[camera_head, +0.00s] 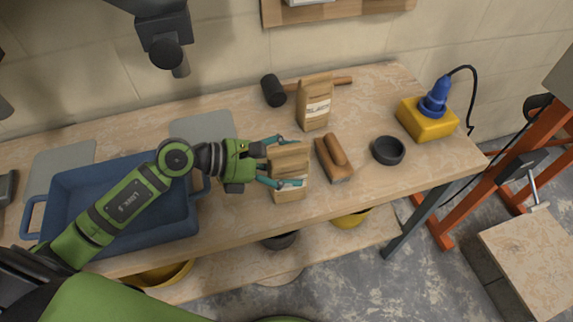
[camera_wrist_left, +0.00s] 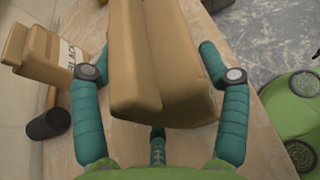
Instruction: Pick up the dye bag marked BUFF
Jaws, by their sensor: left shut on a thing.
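A brown paper bag (camera_head: 289,160) is between the teal fingers of my left gripper (camera_head: 291,162) at the front of the workbench. The gripper is shut on it, with one finger on each side. The bag has a pale label on its front, too small to read and partly covered by a finger. In the left wrist view the bag (camera_wrist_left: 155,60) fills the middle, and its label is hidden. I cannot tell whether its base touches the bench. A second brown bag (camera_head: 315,100) stands behind; its label reads BLACK in the left wrist view (camera_wrist_left: 45,55). My right gripper is not in view.
A blue tub (camera_head: 120,234) lies left under my left arm. A wooden float (camera_head: 335,158), a dark bowl (camera_head: 388,151) and a yellow block with a blue plug (camera_head: 428,124) are to the right.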

